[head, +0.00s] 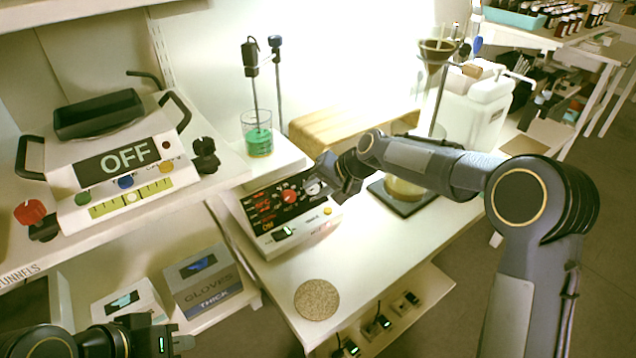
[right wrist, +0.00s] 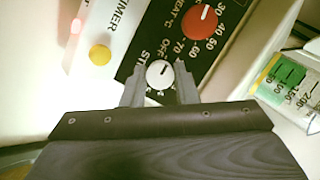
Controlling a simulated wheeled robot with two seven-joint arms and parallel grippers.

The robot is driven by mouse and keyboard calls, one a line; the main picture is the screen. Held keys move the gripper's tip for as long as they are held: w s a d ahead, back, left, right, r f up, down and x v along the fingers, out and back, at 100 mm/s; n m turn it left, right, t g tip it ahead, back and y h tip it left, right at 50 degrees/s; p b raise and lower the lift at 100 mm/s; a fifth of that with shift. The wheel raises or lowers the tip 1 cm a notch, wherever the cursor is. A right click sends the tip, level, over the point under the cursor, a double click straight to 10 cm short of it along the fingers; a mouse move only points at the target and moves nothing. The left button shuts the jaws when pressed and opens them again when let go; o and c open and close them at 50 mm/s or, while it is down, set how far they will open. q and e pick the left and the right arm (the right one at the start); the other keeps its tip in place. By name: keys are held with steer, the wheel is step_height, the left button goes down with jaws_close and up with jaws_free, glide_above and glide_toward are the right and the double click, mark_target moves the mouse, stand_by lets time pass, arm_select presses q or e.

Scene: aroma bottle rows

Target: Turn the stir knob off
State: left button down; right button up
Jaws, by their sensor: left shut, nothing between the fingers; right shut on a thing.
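The stir knob (right wrist: 159,73) is a small white dial on the black panel of the white hotplate stirrer (head: 265,241). In the right wrist view it sits between my right gripper's fingertips (right wrist: 158,75), beside the partly hidden "STIR" and "OFF" lettering. I cannot tell its exact setting. My right gripper (head: 324,182) is shut on the knob at the right end of the panel in the head view. A red heat knob (right wrist: 199,23) is farther along the panel. My left gripper (head: 186,343) is shut and empty at the bottom left of the head view.
A beaker of green liquid (head: 257,136) stands on the stirrer's plate with a probe in it. A yellow button (right wrist: 100,55) is near the stir knob. A cork mat (head: 317,300) lies in front. A device reading "OFF" (head: 126,157) is on the left shelf.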

steer(key=shift+n+h, duration=0.3)
steer(key=shift+n, duration=0.5)
steer(key=o, duration=1)
steer(key=shift+r+p, duration=0.15)
steer(key=shift+p, duration=0.15)
steer(key=v, duration=0.7)
steer(key=shift+s+d+r, duration=0.15)
steer(key=shift+d+r, duration=0.05)
